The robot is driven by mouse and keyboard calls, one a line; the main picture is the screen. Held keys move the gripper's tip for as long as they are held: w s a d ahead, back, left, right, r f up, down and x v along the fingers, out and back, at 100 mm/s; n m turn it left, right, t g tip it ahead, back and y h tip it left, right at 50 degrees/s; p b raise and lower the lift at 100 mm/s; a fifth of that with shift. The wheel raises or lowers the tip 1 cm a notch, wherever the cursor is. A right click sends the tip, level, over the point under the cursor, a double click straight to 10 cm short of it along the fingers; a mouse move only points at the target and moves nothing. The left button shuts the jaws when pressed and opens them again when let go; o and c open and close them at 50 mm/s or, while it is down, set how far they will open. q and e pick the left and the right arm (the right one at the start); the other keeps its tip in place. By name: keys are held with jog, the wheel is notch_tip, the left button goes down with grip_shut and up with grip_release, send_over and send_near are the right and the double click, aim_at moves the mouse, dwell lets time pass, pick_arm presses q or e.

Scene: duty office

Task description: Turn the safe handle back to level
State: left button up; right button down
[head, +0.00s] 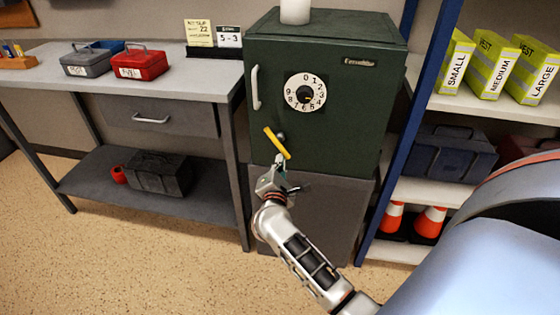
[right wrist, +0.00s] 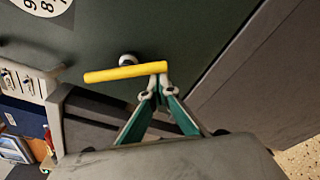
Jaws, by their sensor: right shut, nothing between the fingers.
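The dark green safe (head: 330,125) stands on a grey stand with its door shut. Its yellow bar handle (head: 276,142) sits on a round hub on the door's lower left and slopes down to the right, clearly off level. My right gripper (head: 280,161) is shut and empty, just below the handle's lower right end. In the right wrist view, the fingertips (right wrist: 157,88) are close under one end of the yellow handle (right wrist: 125,72); I cannot tell whether they touch it. My left gripper is out of view.
A white number dial (head: 305,92) and a pale vertical grip (head: 255,88) are on the safe door. A grey desk (head: 200,82) with cash boxes stands at left. A blue-framed shelf (head: 390,165) stands close on the right. The floor in front is clear at left.

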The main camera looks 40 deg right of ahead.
aim_at(287, 156)
jog(key=r+n+p, duration=0.1)
jog(key=s+d+n+p, duration=0.1)
jog(key=n, duration=0.1)
jog(key=shift+r+g+p, duration=0.3)
jog(key=shift+r+p, duration=0.05)
jog(key=shift+s+d+r+n+p, duration=0.2)
jog(key=shift+s+d+n+p, duration=0.1)
jog(key=shift+n+p, duration=0.5)
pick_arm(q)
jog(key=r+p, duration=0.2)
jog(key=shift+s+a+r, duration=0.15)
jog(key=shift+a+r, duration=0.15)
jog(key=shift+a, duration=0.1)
pick_arm(e)
jog(key=n, duration=0.2)
jog(key=s+r+n+g, duration=0.1)
jog(key=shift+d+n+h, duration=0.3)
jog(key=shift+d+h, duration=0.05)
jog(key=shift+h, duration=0.05)
jog(key=shift+r, duration=0.1)
